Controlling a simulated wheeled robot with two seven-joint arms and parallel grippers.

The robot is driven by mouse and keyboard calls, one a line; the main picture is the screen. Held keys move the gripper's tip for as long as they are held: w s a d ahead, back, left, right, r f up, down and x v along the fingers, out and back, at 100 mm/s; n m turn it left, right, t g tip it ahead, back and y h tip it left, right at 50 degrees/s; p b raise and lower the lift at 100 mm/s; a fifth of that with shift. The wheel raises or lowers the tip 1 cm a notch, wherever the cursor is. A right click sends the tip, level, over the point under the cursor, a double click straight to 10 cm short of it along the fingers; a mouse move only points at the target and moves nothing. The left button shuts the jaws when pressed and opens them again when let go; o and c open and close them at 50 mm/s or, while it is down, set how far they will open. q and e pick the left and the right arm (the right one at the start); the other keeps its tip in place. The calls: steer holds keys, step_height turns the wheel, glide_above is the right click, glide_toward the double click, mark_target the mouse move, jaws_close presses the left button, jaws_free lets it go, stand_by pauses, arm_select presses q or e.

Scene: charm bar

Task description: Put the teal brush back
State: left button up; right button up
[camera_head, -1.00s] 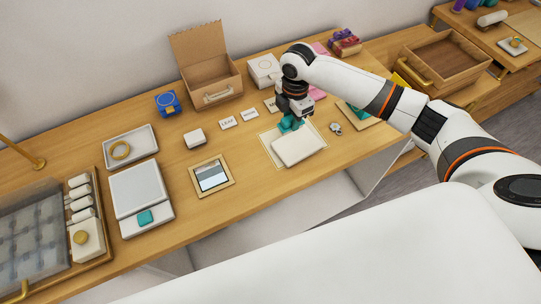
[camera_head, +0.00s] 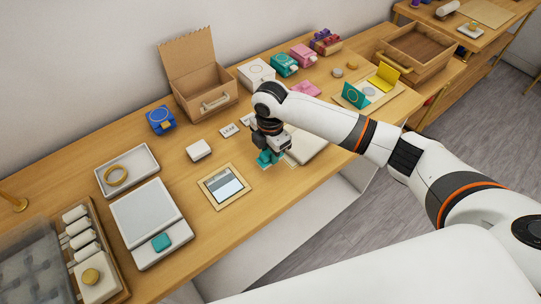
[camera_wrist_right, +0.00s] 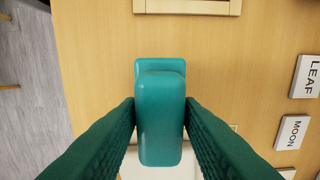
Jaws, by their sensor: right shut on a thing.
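The teal brush (camera_wrist_right: 160,115) is a rounded block held between the two fingers of my right gripper (camera_wrist_right: 160,105) in the right wrist view. In the head view my right gripper (camera_head: 270,152) points down near the left edge of the white pad (camera_head: 308,147), above the wooden table. The teal at its tip (camera_head: 267,159) blends with the fingers, so the brush's outline is hard to make out there. The exact height above the table cannot be told. My left gripper is not in view.
A framed display (camera_head: 224,186) lies to the left of the gripper. LEAF and MOON cards (camera_head: 229,130), a white block (camera_head: 198,150) and an open cardboard box (camera_head: 204,97) are behind. A scale (camera_head: 148,217) with a teal square is at left.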

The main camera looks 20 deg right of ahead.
mark_target(270, 158)
step_height(270, 158, down, 3)
steer(key=shift+r, duration=0.1)
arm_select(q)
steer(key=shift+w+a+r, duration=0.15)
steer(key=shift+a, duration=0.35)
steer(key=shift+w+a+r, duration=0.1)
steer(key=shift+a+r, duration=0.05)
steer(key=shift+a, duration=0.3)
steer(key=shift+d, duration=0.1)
arm_select(e)
steer(key=shift+f, duration=0.2)
steer(key=o, duration=0.9)
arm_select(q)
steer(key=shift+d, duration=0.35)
arm_select(e)
steer(key=shift+r, duration=0.1)
arm_select(q)
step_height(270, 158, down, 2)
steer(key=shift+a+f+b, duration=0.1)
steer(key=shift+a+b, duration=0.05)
steer(key=shift+b, duration=0.7)
arm_select(e)
step_height(270, 158, up, 12)
steer(key=shift+r, duration=0.15)
